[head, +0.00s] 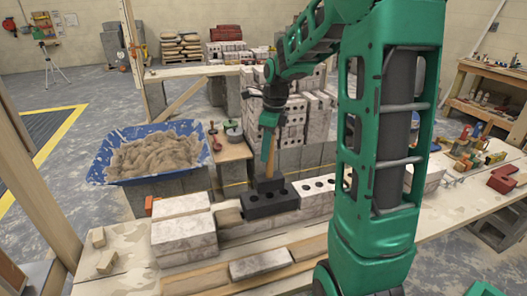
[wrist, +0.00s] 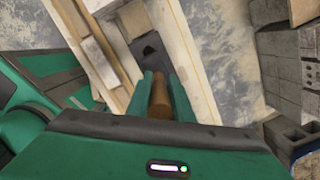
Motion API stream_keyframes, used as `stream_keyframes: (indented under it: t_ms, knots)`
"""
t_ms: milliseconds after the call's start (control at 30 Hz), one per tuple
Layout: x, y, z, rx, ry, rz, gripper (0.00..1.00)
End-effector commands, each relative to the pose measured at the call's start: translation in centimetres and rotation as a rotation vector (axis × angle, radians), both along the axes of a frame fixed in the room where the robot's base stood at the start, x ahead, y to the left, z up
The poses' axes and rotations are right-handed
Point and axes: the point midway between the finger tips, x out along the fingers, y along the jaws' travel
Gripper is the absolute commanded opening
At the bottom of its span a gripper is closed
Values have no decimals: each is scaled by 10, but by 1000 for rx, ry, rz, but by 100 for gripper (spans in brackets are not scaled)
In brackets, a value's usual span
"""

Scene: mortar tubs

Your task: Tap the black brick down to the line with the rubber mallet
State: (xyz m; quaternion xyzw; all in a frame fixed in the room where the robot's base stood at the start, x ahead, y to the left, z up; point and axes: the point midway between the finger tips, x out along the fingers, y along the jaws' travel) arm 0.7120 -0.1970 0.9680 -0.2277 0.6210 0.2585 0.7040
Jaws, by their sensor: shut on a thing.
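The black brick (head: 270,203) lies in the row of pale bricks on the bench, its holes facing up; part of a dark block also shows ahead of my fingers in the wrist view (wrist: 148,47). My gripper (head: 269,121) is shut on the wooden handle of the rubber mallet (head: 268,184). The handle stands nearly upright and its dark head is right over the black brick, touching or almost touching; I cannot tell which. In the wrist view the handle (wrist: 160,100) sits between the green fingers. A thin yellow line (head: 236,184) runs behind the bricks, partly hidden.
A blue tub (head: 100,160) of mortar stands at the left. Pale blocks (head: 184,236) sit left of the black brick, and a loose brick (head: 261,263) lies in front. Stacked bricks (head: 312,115) rise behind. My green arm hides much of the right side.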

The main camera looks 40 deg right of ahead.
Motion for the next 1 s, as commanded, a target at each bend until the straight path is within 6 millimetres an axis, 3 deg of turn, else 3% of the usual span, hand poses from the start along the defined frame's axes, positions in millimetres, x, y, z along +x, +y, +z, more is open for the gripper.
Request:
stream_keyframes:
  t_ms: [267, 433, 567, 833, 1000]
  knots:
    - [0, 0, -3, 0, 0, 0, 0]
    - [-1, 0, -37, 2, 6, 0, 0]
    - [1, 0, -30, -1, -2, 0, 0]
    - [1, 0, 5, -1, -3, 0, 0]
    - [0, 0, 7, 0, 0, 0, 0]
